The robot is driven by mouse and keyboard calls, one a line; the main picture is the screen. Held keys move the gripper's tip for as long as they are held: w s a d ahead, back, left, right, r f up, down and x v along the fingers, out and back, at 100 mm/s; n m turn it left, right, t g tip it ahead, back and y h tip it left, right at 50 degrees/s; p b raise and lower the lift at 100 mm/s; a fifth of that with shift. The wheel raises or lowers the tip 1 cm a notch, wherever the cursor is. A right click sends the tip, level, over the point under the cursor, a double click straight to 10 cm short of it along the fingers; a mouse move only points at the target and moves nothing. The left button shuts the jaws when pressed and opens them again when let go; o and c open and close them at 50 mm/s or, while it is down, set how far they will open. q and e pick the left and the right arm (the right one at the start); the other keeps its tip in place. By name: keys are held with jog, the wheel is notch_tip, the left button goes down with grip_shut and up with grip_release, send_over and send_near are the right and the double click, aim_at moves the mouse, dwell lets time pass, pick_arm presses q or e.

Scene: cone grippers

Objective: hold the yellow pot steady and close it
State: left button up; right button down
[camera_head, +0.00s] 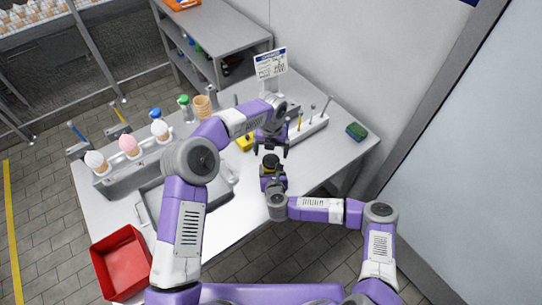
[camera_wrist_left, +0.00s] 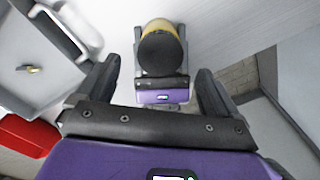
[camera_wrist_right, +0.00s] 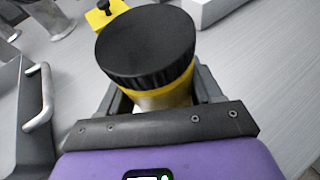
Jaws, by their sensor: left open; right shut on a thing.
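The yellow pot (camera_wrist_right: 165,97) has a ribbed black lid (camera_wrist_right: 147,42) on top; whether the lid is tight cannot be told. My right gripper (camera_head: 271,172) is shut around the pot's body and holds it upright; its dark fingers show on both sides of the pot in the right wrist view. My left gripper (camera_head: 270,150) is open and empty just above the pot, pointing down. In the left wrist view the lid (camera_wrist_left: 161,54) lies between and beyond the open fingers, apart from them.
A yellow block with a black knob (camera_wrist_right: 104,17) stands behind the pot. A grey tray with a handle (camera_wrist_right: 38,110) is to the left. A cone rack (camera_head: 125,173), a red bin (camera_head: 122,262) and a green sponge (camera_head: 356,131) are farther off. Table space right of the pot is clear.

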pick_arm(q)
notch_tip(320, 180, up, 8)
pick_arm(e)
jog(key=shift+f, duration=0.1)
jog(key=shift+c, duration=0.5)
grip_release()
pick_arm(q)
jog(key=shift+r+p, duration=0.35)
jog(key=shift+r, duration=0.05)
pick_arm(e)
jog(key=shift+v, duration=3.85)
